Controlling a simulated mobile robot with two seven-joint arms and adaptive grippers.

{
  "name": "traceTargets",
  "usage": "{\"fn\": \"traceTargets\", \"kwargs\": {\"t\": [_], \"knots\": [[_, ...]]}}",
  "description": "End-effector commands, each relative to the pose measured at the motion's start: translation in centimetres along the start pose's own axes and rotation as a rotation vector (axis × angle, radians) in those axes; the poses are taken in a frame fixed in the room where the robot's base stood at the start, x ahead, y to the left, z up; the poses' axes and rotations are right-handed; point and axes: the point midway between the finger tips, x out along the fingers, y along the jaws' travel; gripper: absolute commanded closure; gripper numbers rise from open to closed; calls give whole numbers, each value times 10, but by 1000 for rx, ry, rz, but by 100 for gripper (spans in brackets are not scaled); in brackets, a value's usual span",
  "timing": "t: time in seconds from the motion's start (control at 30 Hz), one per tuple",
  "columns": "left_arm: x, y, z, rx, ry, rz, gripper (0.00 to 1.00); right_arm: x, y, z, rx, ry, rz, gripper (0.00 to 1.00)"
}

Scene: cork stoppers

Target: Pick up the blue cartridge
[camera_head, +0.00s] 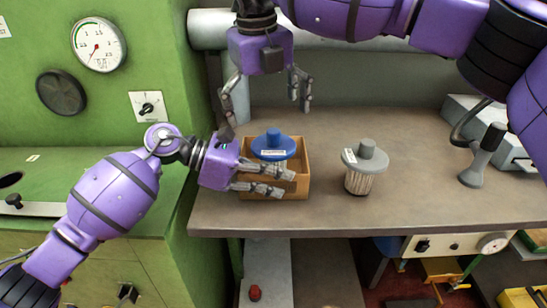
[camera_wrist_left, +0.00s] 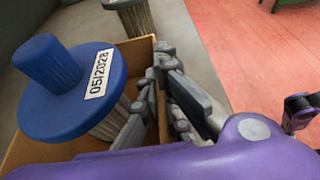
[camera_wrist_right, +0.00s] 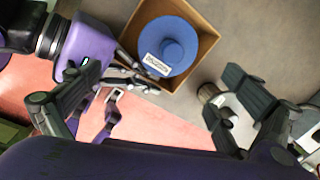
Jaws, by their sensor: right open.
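The blue cartridge (camera_head: 273,141) stands upright in an open wooden box (camera_head: 303,178) on the bench. In the left wrist view its blue cap (camera_wrist_left: 45,113) carries a white label reading 05/2028, with a pale ribbed body below. My left gripper (camera_head: 283,181) is at the box's near wall, fingers closed together on both sides of it, apart from the cartridge cap. My right gripper (camera_head: 267,115) is open and empty, pointing down above and behind the box. The right wrist view shows the cartridge cap (camera_wrist_right: 160,32) from above, beyond the spread fingers.
A grey-capped cartridge (camera_head: 364,160) stands on the bench to the right of the box. A grey handled tool (camera_head: 485,155) and pale equipment are farther right. A green cabinet (camera_head: 150,60) with a gauge is at left. The bench between grey cartridge and tool is clear.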

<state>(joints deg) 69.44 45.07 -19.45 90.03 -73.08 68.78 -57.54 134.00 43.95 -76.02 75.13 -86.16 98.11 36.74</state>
Motion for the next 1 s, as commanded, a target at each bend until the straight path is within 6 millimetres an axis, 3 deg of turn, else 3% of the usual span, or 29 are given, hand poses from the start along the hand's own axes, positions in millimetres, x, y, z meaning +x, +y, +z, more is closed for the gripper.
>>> {"fn": "traceTargets", "kwargs": {"t": [0.2,0.47,0.8,1.0], "knots": [[0,0,0,0,0,1,100,-8,0,-1,372,-75,-9,1],[0,0,0,0,0,0,100,-13,-2,-1,600,-125,0,1],[0,0,0,0,-1,0,100,38,-4,5,621,-129,1,1],[0,0,0,0,-1,0,100,53,-5,7,620,-130,2,1]]}}
